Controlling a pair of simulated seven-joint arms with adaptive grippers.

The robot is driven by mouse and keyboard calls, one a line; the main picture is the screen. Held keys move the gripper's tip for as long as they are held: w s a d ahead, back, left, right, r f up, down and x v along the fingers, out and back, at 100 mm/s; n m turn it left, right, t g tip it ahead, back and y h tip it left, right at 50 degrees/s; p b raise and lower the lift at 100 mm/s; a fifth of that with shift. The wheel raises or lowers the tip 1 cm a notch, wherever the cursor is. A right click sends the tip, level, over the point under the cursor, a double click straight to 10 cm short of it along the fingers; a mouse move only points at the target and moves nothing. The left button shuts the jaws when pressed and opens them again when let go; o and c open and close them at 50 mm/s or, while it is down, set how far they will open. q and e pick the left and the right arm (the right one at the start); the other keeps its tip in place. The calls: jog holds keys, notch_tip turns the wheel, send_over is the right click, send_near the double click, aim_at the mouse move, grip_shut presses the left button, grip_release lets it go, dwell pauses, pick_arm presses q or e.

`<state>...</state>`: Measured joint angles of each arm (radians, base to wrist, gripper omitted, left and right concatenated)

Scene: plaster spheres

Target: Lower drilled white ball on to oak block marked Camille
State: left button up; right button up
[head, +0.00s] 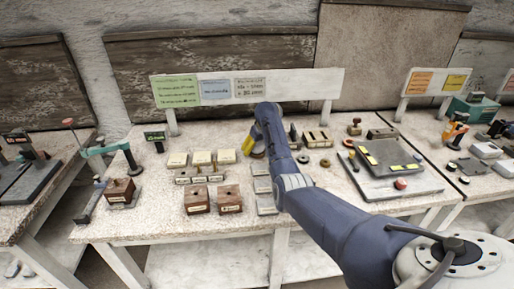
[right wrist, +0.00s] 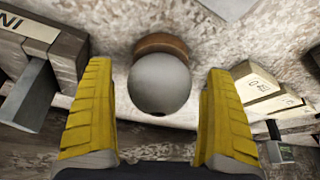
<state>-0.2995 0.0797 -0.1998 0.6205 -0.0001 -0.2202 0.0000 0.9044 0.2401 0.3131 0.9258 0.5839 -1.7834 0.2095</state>
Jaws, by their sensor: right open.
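A pale grey-white ball (right wrist: 160,82) with a small dark hole at its lower edge shows in the right wrist view. It rests against a round brown wooden piece (right wrist: 160,43). My right gripper (head: 251,147) is open, its yellow fingers on either side of the ball with gaps showing. In the head view my arm and gripper hide the ball. Two brown wooden blocks with small labels, a left one (head: 196,202) and a right one (head: 229,199), stand near the bench's front edge. Their labels are too small to read, so I cannot tell which says Camille. My left gripper is out of view.
Several cream blocks (head: 202,158) stand behind the brown blocks. Another brown block (head: 119,190) is at the left. A grey plate with yellow strips (head: 388,160) lies to the right. A board with coloured notes (head: 247,88) stands at the back.

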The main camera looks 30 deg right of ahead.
jog(key=shift+w+f, duration=0.1)
jog(key=shift+f, duration=0.1)
jog(key=c, duration=1.5)
jog(key=shift+r, duration=0.1)
jog(key=shift+c, duration=0.2)
